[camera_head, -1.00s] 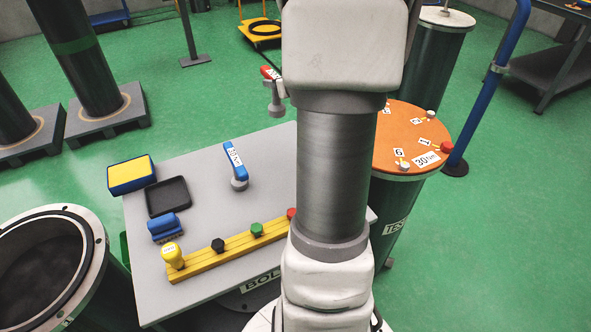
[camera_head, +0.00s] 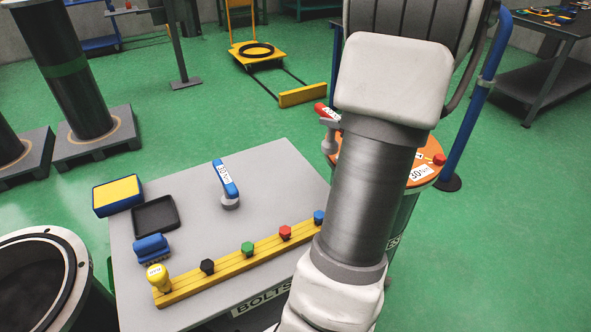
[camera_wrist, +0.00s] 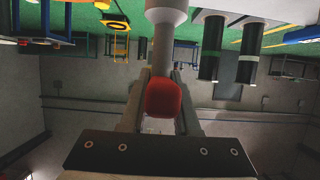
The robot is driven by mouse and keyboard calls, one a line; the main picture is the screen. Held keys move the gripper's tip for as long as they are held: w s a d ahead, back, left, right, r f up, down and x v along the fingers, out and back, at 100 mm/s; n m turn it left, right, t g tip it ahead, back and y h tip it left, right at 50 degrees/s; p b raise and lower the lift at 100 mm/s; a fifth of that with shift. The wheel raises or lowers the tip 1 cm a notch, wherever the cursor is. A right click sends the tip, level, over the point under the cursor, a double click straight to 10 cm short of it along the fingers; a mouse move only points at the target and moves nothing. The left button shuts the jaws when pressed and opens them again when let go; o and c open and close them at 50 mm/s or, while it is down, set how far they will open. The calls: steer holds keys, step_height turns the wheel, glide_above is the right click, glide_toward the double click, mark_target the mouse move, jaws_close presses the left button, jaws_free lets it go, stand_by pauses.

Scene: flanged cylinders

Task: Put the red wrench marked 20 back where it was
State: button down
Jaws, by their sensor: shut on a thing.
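The red wrench (camera_head: 323,112) shows left of my arm in the head view, with a white label and a grey socket head (camera_head: 329,138) hanging down. It is raised near the far right corner of the grey table. In the wrist view the wrench's red end (camera_wrist: 163,99) sits between the two fingers of my gripper (camera_wrist: 160,92), which is shut on it. The number on its label is too small to read. In the head view my arm hides the gripper.
The grey table (camera_head: 265,165) holds a blue wrench (camera_head: 227,182), a black tray (camera_head: 155,215), a yellow-blue box (camera_head: 118,195), a blue brush-like block (camera_head: 151,248) and a yellow rack (camera_head: 235,262) with coloured knobs. An orange-topped drum (camera_head: 425,172) stands right, partly behind my arm, near a blue post (camera_head: 478,95).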

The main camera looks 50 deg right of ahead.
steer(key=shift+w+a+f+b, duration=1.15)
steer(key=shift+w+a+f, duration=0.25)
steer(key=shift+f, duration=0.35)
steer(key=shift+w+a+f+b, duration=1.1)
steer(key=shift+w+a+f, duration=0.25)
steer(key=shift+f, duration=0.35)
steer(key=shift+w+a+f+b, duration=1.15)
steer(key=shift+w+a+f, duration=0.2)
steer(key=shift+f, duration=0.4)
steer(key=shift+f, duration=0.3)
steer(key=c, duration=0.6)
jaws_free()
steer(key=shift+a, duration=0.1)
steer(key=shift+c, duration=0.2)
steer(key=shift+b, duration=0.35)
steer(key=shift+s+r, duration=0.15)
